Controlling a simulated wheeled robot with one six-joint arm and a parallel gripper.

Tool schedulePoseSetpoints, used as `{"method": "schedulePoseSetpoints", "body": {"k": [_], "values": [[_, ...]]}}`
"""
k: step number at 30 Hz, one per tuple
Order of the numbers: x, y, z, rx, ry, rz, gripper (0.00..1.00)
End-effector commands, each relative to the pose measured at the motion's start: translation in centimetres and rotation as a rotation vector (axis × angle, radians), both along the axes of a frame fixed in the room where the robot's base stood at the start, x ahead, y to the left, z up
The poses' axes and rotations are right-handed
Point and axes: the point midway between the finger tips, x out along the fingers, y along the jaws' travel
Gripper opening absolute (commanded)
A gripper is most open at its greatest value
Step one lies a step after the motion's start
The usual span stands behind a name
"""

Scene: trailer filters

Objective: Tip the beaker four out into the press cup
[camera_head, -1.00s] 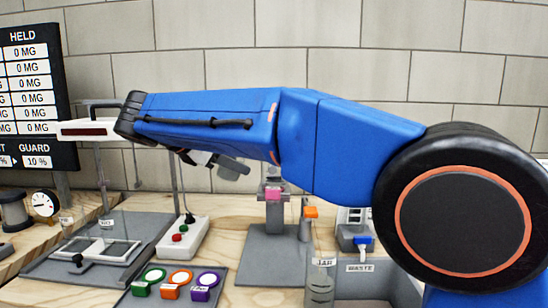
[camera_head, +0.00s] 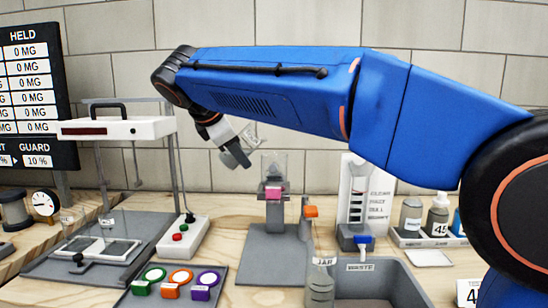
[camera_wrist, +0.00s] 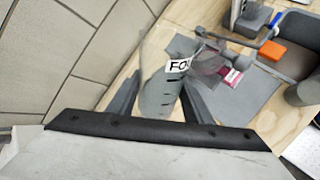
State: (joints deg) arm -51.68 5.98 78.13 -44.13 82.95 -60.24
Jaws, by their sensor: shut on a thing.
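My gripper (camera_head: 235,156) is shut on a clear beaker (camera_wrist: 158,92) with a label starting "FO" and dark level marks. In the head view the beaker (camera_head: 250,132) shows faintly beside my fingers, looking tilted. The clear press cup (camera_head: 274,164) stands on a grey post with a pink tab (camera_head: 273,193), just right of and a little below my gripper. In the wrist view the cup (camera_wrist: 208,62) lies beyond the beaker, partly overlapped by it. Whether they touch cannot be told.
An orange-tabbed post (camera_head: 310,212), a jar (camera_head: 320,287) and a waste bin (camera_head: 405,285) stand to the right. A white-topped frame (camera_head: 118,129) and a switch box (camera_head: 183,238) stand left. Coloured dishes (camera_head: 180,279) lie in front. Bottles (camera_head: 437,218) stand far right.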

Motion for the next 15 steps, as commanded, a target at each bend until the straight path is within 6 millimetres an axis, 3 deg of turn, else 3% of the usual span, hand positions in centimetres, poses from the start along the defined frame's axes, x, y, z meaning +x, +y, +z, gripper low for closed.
{"method": "schedulePoseSetpoints", "body": {"k": [15], "values": [[0.01,0.16,-0.18,0.069,-0.003,0.000,0.18]]}}
